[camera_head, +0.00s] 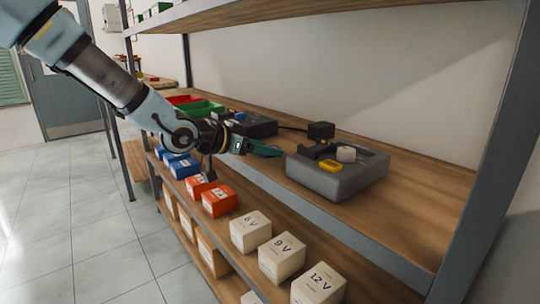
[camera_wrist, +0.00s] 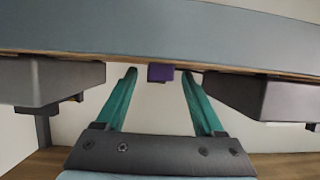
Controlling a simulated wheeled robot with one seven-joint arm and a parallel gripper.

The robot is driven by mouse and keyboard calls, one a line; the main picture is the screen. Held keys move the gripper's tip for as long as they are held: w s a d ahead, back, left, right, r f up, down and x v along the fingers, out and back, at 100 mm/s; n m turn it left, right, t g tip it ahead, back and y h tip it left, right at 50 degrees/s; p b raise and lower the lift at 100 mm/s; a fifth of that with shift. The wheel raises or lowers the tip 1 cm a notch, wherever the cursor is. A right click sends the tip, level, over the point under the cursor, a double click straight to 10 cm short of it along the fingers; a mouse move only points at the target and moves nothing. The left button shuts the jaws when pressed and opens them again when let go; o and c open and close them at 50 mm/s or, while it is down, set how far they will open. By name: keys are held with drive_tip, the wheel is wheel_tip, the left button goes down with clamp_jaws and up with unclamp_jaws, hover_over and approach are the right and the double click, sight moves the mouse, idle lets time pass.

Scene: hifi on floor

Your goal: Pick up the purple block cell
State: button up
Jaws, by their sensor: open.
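The purple block cell (camera_wrist: 161,73) is a small block seen in the wrist view, at the shelf edge. In the picture it sits between the two green fingertips of my gripper (camera_wrist: 159,76), with a gap on each side. I cannot tell whether it is between the fingers or beyond them. In the head view my open gripper (camera_head: 264,150) is at the front edge of the upper wooden shelf (camera_head: 405,210). The purple block cannot be made out there.
A grey device (camera_head: 335,180) with a yellow part stands right of my gripper, and a dark box (camera_head: 254,126) stands behind it. Below are orange boxes (camera_head: 219,200), blue boxes (camera_head: 183,167) and white boxes marked 6 V (camera_head: 250,232), 9 V (camera_head: 281,258) and 12 V (camera_head: 318,287).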

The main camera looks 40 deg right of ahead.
drive_tip(key=shift+d, duration=0.15)
clamp_jaws()
idle(0.5)
